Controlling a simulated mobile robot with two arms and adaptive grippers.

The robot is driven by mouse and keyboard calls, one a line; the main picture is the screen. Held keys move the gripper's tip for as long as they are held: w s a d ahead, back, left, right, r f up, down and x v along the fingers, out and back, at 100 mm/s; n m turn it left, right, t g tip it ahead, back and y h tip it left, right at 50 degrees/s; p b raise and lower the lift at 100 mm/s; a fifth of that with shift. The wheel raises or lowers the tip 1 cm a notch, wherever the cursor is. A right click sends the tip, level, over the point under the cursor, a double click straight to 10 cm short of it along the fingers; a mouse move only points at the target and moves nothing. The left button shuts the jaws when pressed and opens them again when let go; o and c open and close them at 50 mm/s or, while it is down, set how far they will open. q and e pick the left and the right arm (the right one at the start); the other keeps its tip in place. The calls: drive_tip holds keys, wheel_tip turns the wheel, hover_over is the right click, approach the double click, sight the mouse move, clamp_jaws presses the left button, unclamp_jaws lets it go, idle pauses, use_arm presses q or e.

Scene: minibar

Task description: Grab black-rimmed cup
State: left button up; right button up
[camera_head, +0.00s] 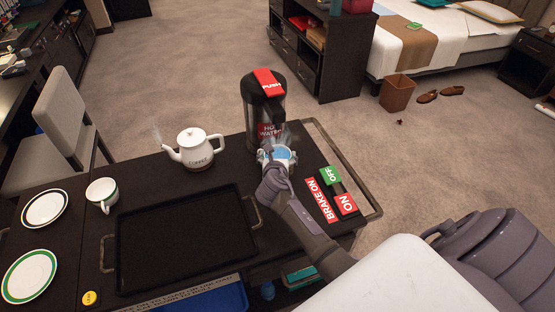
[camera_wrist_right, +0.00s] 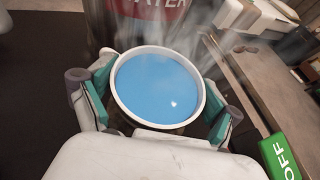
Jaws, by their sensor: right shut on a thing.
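My right gripper (camera_head: 277,163) is shut on a cup (camera_head: 284,153) in front of the hot water dispenser (camera_head: 263,105). In the right wrist view, the fingers (camera_wrist_right: 158,100) sit on both sides of the cup. The cup is upright, with a pale rim (camera_wrist_right: 114,88) and blue liquid (camera_wrist_right: 158,88) close to the brim. Steam rises around it. I cannot make out a black band, as the outer wall is mostly hidden. Another white cup (camera_head: 102,192) with a dark green band stands at the left of the cart, out of my grip. My left gripper is not in view.
A black tray (camera_head: 185,240) lies in the middle of the cart top. A steaming white kettle (camera_head: 194,149) stands behind it. Two rimmed plates (camera_head: 45,208) (camera_head: 28,276) lie at the left. Brake switches (camera_head: 335,190) sit right of my gripper, inside a rail.

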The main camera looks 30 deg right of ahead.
drive_tip(key=shift+r, duration=0.2)
drive_tip(key=shift+r+p, duration=0.35)
drive_tip(key=shift+r, duration=1.6)
drive_tip(key=s+d+r, duration=0.6)
drive_tip(key=s+d, duration=0.2)
drive_tip(key=shift+s+r+p, duration=0.2)
drive_tip(key=shift+r+p, duration=0.15)
drive_tip(key=shift+p, duration=0.05)
drive_tip(key=shift+a, duration=0.1)
